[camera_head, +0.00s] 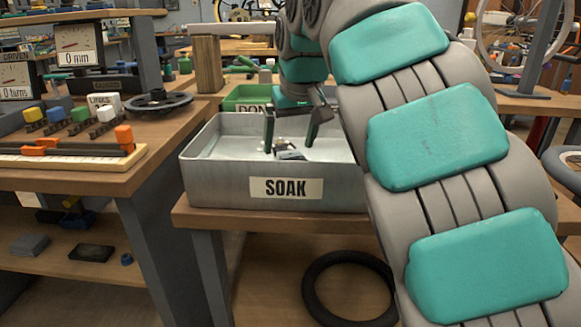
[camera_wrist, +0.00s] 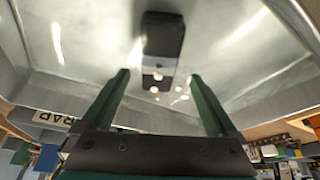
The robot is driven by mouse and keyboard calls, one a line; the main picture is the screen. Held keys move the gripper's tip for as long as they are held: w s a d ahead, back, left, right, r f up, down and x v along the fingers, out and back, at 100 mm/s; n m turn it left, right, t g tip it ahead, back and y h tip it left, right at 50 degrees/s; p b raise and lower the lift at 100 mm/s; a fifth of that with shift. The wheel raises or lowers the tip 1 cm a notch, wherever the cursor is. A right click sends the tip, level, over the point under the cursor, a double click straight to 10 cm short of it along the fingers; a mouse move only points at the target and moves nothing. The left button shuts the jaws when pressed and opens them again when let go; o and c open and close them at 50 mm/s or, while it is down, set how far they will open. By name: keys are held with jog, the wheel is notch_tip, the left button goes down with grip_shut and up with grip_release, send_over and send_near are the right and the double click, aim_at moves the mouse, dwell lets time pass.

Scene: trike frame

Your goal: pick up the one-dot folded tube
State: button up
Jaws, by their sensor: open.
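A small dark, block-like object lies in the grey metal tray labelled SOAK (camera_head: 225,190). In the wrist view this object (camera_wrist: 163,38) is a dark rounded block whose near end lies just beyond my fingertips. A few pale round spots show at that near end; I cannot tell whether any is the one-dot mark, or whether this is the folded tube. My gripper (camera_head: 289,147) is open above the tray floor, its two green fingers spread with nothing between them. It also shows in the wrist view (camera_wrist: 160,76). My arm hides the tray's right end.
The tray's walls (camera_wrist: 285,85) stand around my gripper. A green bin with a partly hidden label (camera_head: 245,94) stands behind the tray. A bench (camera_head: 130,175) with coloured blocks and a dark wheel (camera_head: 158,101) is at left. A black tyre (camera_head: 312,290) lies below.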

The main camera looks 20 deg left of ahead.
aim_at(289, 157)
jog(key=shift+x, duration=2.3)
jog(key=shift+f+b, duration=0.3)
jog(key=shift+b, duration=0.05)
jog(key=shift+w+d, duration=0.1)
grip_shut()
